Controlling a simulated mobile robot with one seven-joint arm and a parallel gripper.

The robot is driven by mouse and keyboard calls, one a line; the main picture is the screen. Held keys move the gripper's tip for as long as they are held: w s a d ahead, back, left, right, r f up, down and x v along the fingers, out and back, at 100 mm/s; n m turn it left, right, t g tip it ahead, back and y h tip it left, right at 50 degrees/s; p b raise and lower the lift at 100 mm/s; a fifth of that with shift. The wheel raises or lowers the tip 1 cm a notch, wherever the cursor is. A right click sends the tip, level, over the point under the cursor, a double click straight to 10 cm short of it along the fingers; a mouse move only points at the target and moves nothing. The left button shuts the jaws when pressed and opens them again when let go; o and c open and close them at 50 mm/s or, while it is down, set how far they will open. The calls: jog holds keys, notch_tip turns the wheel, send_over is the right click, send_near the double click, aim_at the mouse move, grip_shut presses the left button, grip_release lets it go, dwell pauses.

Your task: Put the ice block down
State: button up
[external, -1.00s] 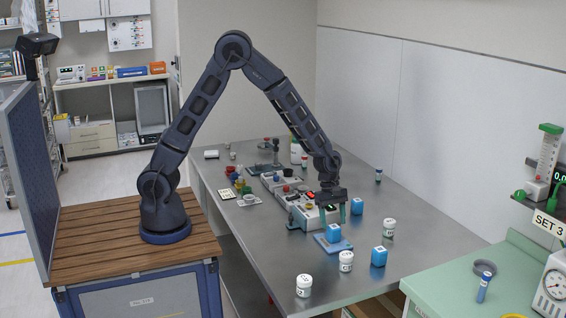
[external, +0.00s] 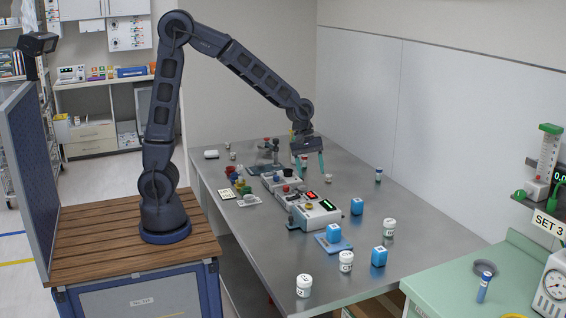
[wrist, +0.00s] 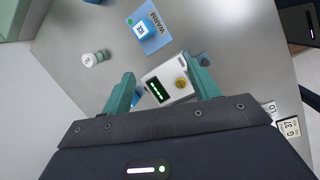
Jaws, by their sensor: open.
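One block (external: 333,231) rests on a blue mat (external: 341,246). In the wrist view this block (wrist: 144,29) sits on the mat (wrist: 163,41), which is marked WARM. My gripper (external: 308,165) is open and empty, raised above the table behind the mat. In the wrist view my gripper (wrist: 160,75) has its fingers apart, with nothing between them.
A white device with a lit display (external: 315,213) stands just behind the mat. White jars (external: 346,261) stand along the front and right of the table (external: 270,262). Small coloured items (external: 238,183) and a tray are at the left. A tube (external: 378,174) stands at the back right.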

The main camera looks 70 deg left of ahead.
jog(key=s+a+r+m+t+y, duration=0.1)
jog(key=s+a+r+m+t, duration=0.1)
jog(key=s+a+r+m, duration=0.75)
jog(key=s+a+r+m+y, duration=0.1)
jog(key=s+a, duration=0.3)
jog(key=s, duration=0.5)
jog(key=s+a+r+m+t+y, duration=0.1)
jog(key=s+a+r+m, duration=0.2)
jog(key=s, duration=0.5)
jog(key=shift+s+a+t, duration=0.3)
jog(key=shift+s+a, duration=0.1)
jog(key=shift+a, duration=0.4)
